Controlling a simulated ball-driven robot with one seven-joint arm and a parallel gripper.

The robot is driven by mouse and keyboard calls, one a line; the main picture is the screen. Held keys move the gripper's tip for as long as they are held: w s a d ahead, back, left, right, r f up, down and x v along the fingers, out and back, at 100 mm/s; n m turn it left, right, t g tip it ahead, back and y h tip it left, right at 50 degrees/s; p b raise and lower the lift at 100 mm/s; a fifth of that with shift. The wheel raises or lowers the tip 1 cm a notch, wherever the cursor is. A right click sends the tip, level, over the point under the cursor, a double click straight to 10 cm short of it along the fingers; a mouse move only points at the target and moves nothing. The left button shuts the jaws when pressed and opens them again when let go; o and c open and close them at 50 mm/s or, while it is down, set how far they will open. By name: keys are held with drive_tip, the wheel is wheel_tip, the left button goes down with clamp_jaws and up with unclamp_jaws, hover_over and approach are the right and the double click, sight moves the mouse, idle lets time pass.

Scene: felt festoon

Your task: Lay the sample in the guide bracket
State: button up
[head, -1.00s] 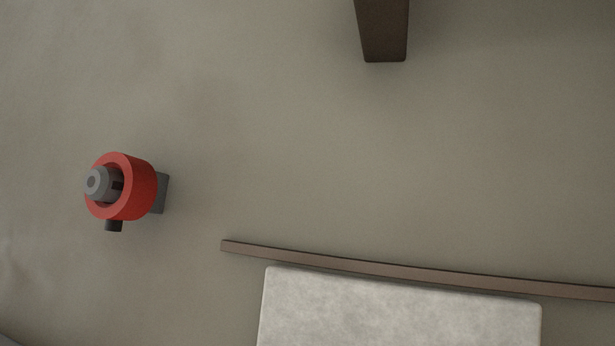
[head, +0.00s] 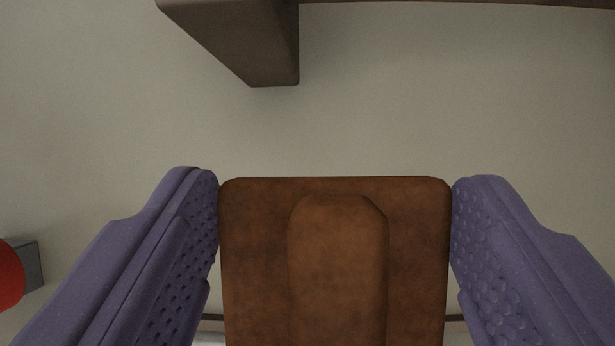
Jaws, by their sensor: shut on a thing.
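My gripper (head: 335,190) has two purple, bumpy-faced fingers, shut on a rust-brown block, which I take as the sample (head: 255,260). The sample has a rounded raised strip down its middle. A finger touches it on each side; its lower end is cut off by the frame. No guide bracket can be made out for certain. A dark brown post-like piece (head: 255,45) comes in at the top, ahead of the sample and apart from it.
A red round part with a grey block (head: 30,265) shows at the left edge, beside my left finger. A dark bar (head: 460,4) runs along the top edge. A thin dark strip (head: 455,317) shows low behind the sample. The pale grey surface between is clear.

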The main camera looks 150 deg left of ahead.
sight(328, 168)
wheel_tip(328, 168, down, 7)
drive_tip(key=shift+r+b, duration=0.1)
drive_tip(key=shift+b, duration=1.1)
drive_tip(key=shift+f, duration=0.25)
drive_tip(key=o, duration=1.6)
drive_tip(key=shift+s+r, duration=0.15)
drive_tip(key=shift+r, duration=0.4)
drive_tip(key=shift+p+v, duration=2.4)
drive_tip(key=shift+v, duration=3.2)
